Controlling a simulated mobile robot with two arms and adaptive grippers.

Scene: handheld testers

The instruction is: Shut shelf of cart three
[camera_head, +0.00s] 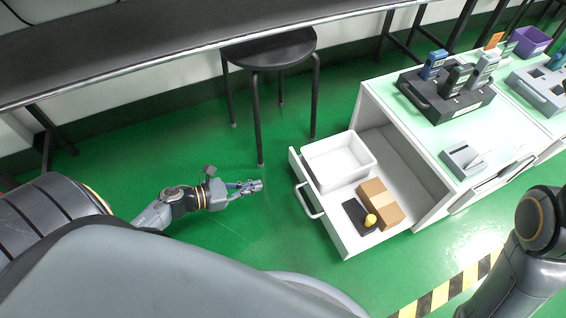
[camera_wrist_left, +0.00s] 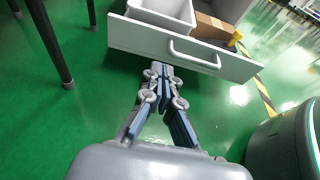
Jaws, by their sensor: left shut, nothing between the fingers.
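A white cart (camera_head: 395,132) stands on the green floor with its drawer-like shelf (camera_head: 347,243) pulled out toward me. The shelf front with its curved handle (camera_head: 308,201) also shows in the left wrist view, where the handle (camera_wrist_left: 193,58) is ahead of the fingertips. In the shelf are a white bin (camera_head: 339,160), a cardboard box (camera_head: 380,203) and a dark item with a yellow knob (camera_head: 370,220). My left gripper (camera_head: 258,186) is shut and empty, to the left of the shelf front and apart from it. My right gripper is out of the head view; only part of that arm shows.
A black stool (camera_head: 271,50) stands behind my left gripper, near a long dark bench (camera_head: 130,45). Handheld devices in a dark case (camera_head: 445,95) sit on the cart top. Yellow-black tape (camera_head: 440,292) marks the floor. Green floor is clear between gripper and shelf.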

